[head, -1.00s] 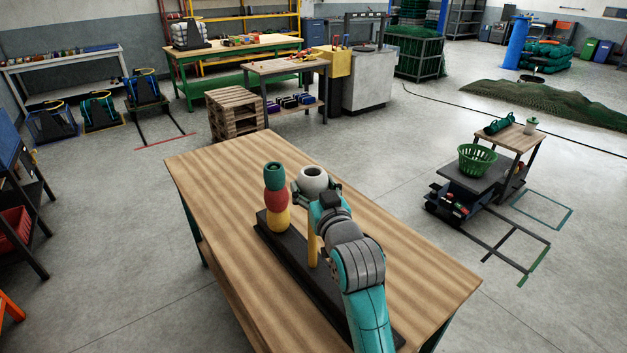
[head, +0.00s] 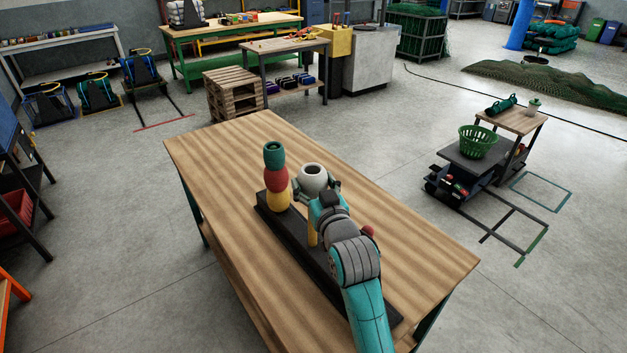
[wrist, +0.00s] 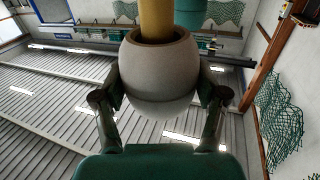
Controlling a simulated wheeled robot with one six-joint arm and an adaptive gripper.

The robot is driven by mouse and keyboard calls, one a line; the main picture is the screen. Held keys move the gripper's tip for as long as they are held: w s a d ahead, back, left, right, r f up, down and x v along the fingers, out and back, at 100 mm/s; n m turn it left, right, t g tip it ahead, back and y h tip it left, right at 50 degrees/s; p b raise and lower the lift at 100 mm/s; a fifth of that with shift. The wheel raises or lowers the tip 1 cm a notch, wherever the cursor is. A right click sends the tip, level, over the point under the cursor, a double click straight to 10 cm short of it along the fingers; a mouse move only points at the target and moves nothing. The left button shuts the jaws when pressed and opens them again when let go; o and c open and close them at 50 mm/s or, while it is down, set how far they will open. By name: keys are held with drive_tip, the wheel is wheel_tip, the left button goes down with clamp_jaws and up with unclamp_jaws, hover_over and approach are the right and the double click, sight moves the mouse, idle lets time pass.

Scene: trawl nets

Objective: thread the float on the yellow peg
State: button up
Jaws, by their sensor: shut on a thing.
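The float (head: 313,181) is pale grey and rounded, with a dark hole facing up in the head view. My gripper (head: 316,189) is shut on its sides, and both fingers show against the float in the wrist view (wrist: 158,85). The yellow peg (head: 312,235) stands on a long black base (head: 270,226), below the float in the head view. In the wrist view the yellow peg (wrist: 157,15) runs into the mouth of the float's hole. How deep it reaches is hidden. No peg tip shows out of the top hole.
A stack of floats, green (head: 273,154), red (head: 276,178) and yellow (head: 277,200), stands on the base, left of my gripper. A red round thing (head: 368,231) is partly hidden behind my arm. The wooden table (head: 225,150) is clear around the base.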

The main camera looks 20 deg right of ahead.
drive_tip(key=o, duration=1.3)
drive_tip(key=shift+s, duration=3.75)
